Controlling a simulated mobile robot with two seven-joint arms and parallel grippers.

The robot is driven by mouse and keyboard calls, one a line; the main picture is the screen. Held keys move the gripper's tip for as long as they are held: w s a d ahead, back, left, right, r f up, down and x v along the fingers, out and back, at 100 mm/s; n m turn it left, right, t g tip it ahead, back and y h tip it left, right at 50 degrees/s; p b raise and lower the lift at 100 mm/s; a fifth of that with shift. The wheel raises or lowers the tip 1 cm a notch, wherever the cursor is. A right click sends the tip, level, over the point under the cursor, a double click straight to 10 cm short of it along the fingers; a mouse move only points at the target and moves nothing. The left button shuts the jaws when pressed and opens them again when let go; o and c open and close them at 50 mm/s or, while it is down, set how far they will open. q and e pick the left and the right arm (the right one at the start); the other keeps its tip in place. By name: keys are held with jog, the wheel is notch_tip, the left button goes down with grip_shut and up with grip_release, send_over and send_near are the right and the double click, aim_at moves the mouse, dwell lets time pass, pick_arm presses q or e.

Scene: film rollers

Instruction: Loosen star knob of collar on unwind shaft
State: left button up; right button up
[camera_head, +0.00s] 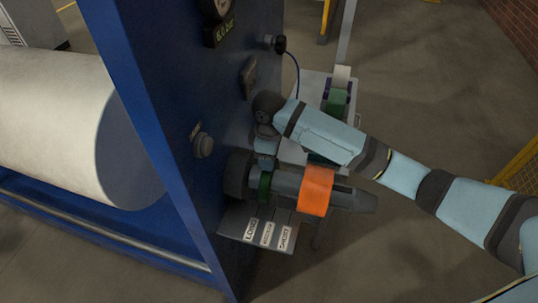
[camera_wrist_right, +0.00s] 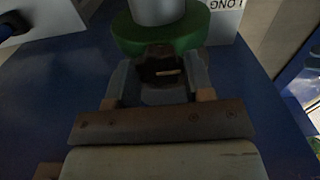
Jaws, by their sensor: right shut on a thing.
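The unwind shaft (camera_head: 285,182) is a grey cylinder standing out from the blue machine panel. A green collar (camera_head: 264,187) sits around it near the panel and also shows in the right wrist view (camera_wrist_right: 160,32). A dark star knob (camera_wrist_right: 162,68) with a pale slot-like mark sits on the collar's side, between the fingers of my right gripper (camera_wrist_right: 160,82). In the head view my right gripper (camera_head: 265,160) reaches down to the collar from above, shut on the knob, which it hides there. My left gripper is in neither view.
A labelled plate (camera_head: 262,235) is below the shaft. A large white roll (camera_head: 60,125) is at left. A small table (camera_head: 313,85) stands behind my arm.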

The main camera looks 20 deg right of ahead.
jog(key=o, duration=0.9)
jog(key=shift+r, duration=0.1)
notch_tip(320, 180, up, 14)
jog(key=shift+f+b, duration=0.15)
jog(key=shift+b, duration=0.35)
